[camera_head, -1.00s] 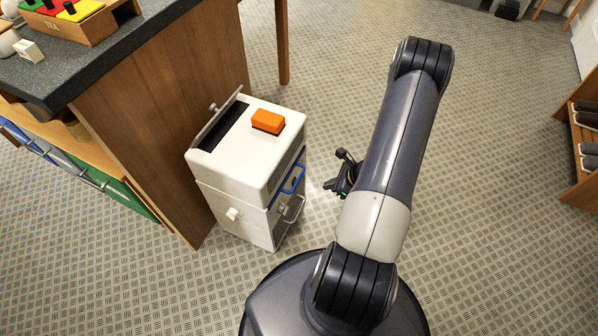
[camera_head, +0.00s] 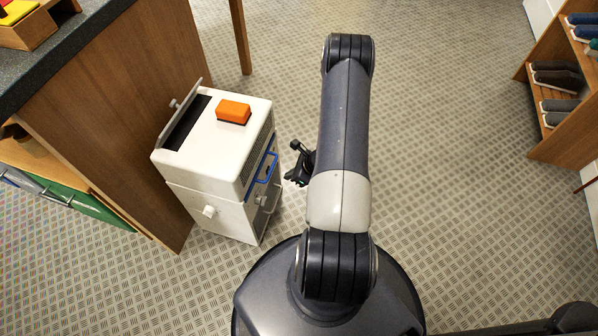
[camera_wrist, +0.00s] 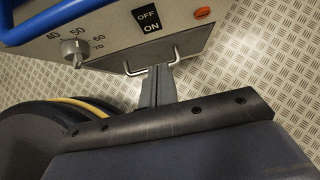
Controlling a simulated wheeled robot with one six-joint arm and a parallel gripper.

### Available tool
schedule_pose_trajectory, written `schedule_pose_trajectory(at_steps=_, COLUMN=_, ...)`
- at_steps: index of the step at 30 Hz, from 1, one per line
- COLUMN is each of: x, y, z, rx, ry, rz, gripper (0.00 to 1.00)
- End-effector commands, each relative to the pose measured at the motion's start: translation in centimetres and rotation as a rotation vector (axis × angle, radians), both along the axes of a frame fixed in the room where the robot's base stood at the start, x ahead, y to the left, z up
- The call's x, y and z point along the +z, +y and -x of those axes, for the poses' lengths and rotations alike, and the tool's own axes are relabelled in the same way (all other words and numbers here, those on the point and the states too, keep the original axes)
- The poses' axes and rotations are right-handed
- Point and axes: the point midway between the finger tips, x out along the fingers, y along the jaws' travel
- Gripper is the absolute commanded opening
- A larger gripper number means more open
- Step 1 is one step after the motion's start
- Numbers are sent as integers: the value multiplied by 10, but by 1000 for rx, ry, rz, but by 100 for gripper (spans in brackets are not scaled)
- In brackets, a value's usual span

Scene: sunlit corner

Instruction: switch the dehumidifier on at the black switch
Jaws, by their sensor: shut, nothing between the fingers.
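The dehumidifier (camera_head: 200,205) is a white box beside the wooden counter, left of my arm in the head view. Its front panel (camera_wrist: 105,45) fills the top of the wrist view. The black switch (camera_wrist: 147,20) there is marked OFF above and ON below; I cannot tell which side is pressed. A dial knob (camera_wrist: 74,52) is to its left and a small orange lamp (camera_wrist: 203,13) to its right. My gripper (camera_wrist: 158,82) is shut and empty, below the switch in the wrist view and apart from it. It also shows in the head view (camera_head: 300,165), right of the dehumidifier.
A blue handle (camera_wrist: 50,22) and a thin metal handle (camera_wrist: 152,68) stick out near my fingers. An orange block (camera_head: 233,111) sits on the dehumidifier. The counter (camera_head: 120,110) stands at left, a shoe rack (camera_head: 560,145) at right.

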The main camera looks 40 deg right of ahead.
Motion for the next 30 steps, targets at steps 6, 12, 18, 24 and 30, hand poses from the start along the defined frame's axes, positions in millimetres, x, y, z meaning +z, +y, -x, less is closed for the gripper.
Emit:
schedule_pose_trajectory(at_steps=6, x=-15, y=20, z=-25, rx=5, ry=-2, rz=1, gripper=0)
schedule_pose_trajectory(at_steps=12, x=-16, y=28, z=-37, rx=1, ry=0, rz=0, gripper=0)
schedule_pose_trajectory(at_steps=18, x=-16, y=30, z=-39, rx=-1, ry=0, rz=1, gripper=0)
schedule_pose_trajectory(at_steps=24, x=-16, y=30, z=-39, rx=-1, ry=0, rz=1, gripper=0)
schedule_pose_trajectory(at_steps=30, x=-20, y=32, z=-42, rx=2, ry=-2, rz=1, gripper=0)
